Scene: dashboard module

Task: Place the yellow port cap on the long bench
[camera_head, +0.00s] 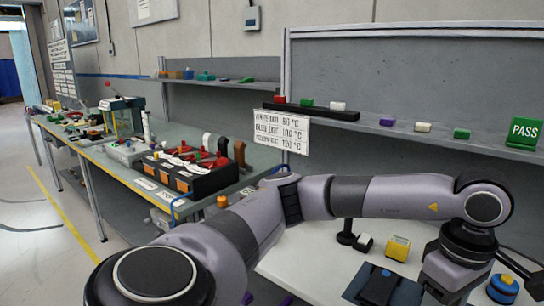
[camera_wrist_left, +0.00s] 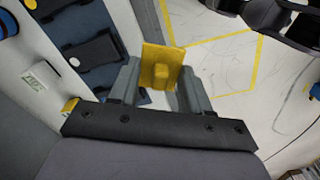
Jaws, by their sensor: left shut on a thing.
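The yellow port cap (camera_wrist_left: 162,66) shows in the left wrist view as a square plate with a small raised block. My left gripper (camera_wrist_left: 160,88) is shut on it, one finger on each side. In the head view my left arm reaches across to the lower right; its fingers and the cap are out of sight there. The long bench (camera_head: 178,128) runs from the middle to the far left, its grey-green top well away from the gripper. My right gripper is in neither view.
A white table (camera_head: 310,262) at lower right holds a yellow box (camera_head: 397,248), a dark blue tray (camera_head: 372,285) and a blue-yellow round part (camera_head: 503,288). A black tool rack (camera_head: 195,178) and several devices crowd the long bench. A patch beside the rack looks clear.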

